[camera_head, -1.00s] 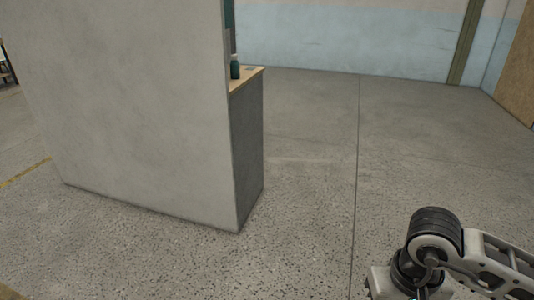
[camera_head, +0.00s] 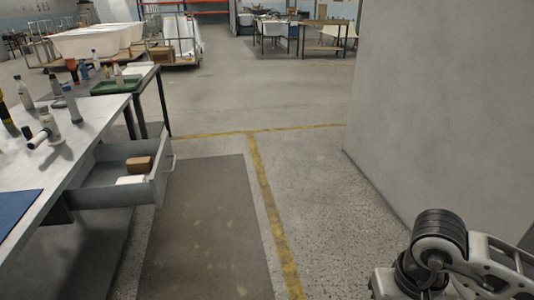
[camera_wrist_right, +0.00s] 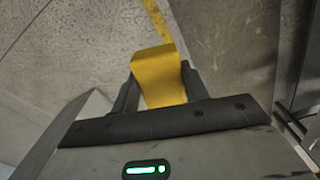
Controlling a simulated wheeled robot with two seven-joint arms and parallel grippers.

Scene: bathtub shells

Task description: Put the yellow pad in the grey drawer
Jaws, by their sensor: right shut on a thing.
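The yellow pad (camera_wrist_right: 160,78) is between the fingers of my right gripper (camera_wrist_right: 158,92) in the right wrist view. The gripper is shut on it and holds it over bare floor. In the head view only part of my right arm shows at the lower right, and neither the gripper nor the pad is visible. The grey drawer (camera_head: 158,165) is pulled out under the workbench at the left. A brown block and a white item lie inside it. My left gripper is in neither view.
The workbench (camera_head: 88,140) carries several bottles and a blue mat (camera_head: 14,208). A green tray (camera_head: 117,85) sits on a table behind. A tall grey wall (camera_head: 440,110) stands at the right. A dark floor mat (camera_head: 205,230) and clear floor lie between.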

